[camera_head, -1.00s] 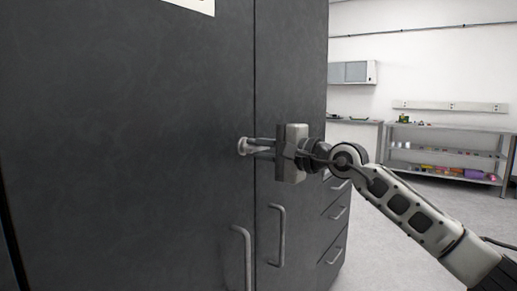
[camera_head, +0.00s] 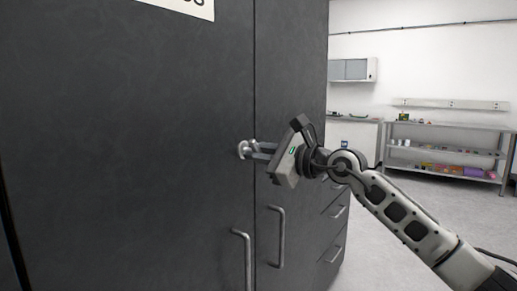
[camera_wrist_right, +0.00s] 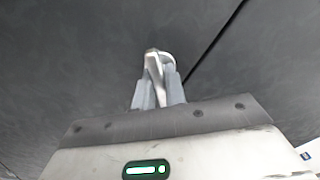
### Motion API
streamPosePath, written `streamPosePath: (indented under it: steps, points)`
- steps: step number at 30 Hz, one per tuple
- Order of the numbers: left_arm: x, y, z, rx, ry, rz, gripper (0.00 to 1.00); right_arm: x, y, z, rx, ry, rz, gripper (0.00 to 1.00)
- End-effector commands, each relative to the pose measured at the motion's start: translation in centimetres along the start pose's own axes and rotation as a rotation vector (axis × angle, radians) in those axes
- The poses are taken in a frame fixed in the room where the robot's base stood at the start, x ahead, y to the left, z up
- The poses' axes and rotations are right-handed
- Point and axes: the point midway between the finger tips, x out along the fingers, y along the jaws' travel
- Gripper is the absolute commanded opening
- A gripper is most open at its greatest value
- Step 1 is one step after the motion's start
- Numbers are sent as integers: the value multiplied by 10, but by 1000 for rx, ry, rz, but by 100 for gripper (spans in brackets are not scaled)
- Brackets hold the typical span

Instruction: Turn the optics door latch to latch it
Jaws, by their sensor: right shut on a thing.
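The optics door latch (camera_head: 244,149) is a small light metal knob on the dark cabinet door, just left of the seam between the two doors. My right gripper (camera_head: 254,149) reaches it from the right, its fingers shut on the latch. In the right wrist view the latch (camera_wrist_right: 153,58) shows as a pale metal piece between the tips of the two grey fingers (camera_wrist_right: 158,78). The gripper body is tilted in the head view. The fingers hide part of the latch. My left gripper is not in view.
The dark cabinet door (camera_head: 120,150) fills the left of the view. Two bar handles, one left (camera_head: 246,262) and one right (camera_head: 277,236) of the seam, sit below the latch. Drawers are at the lower right. A shelf rack (camera_head: 440,178) stands far right beyond open floor.

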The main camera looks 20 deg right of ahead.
Motion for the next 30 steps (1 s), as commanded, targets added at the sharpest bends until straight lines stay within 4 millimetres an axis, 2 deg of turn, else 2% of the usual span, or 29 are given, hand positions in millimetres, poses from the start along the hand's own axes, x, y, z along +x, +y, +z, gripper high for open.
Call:
streamPosePath:
  steps: [15,24,30]
  points:
    - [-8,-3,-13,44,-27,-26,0,0,-2,3,457,1,2,0]
    - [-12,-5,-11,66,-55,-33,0,0,-1,2,612,-1,1,0]
    - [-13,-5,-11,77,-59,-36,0,0,-1,1,656,-2,0,0]
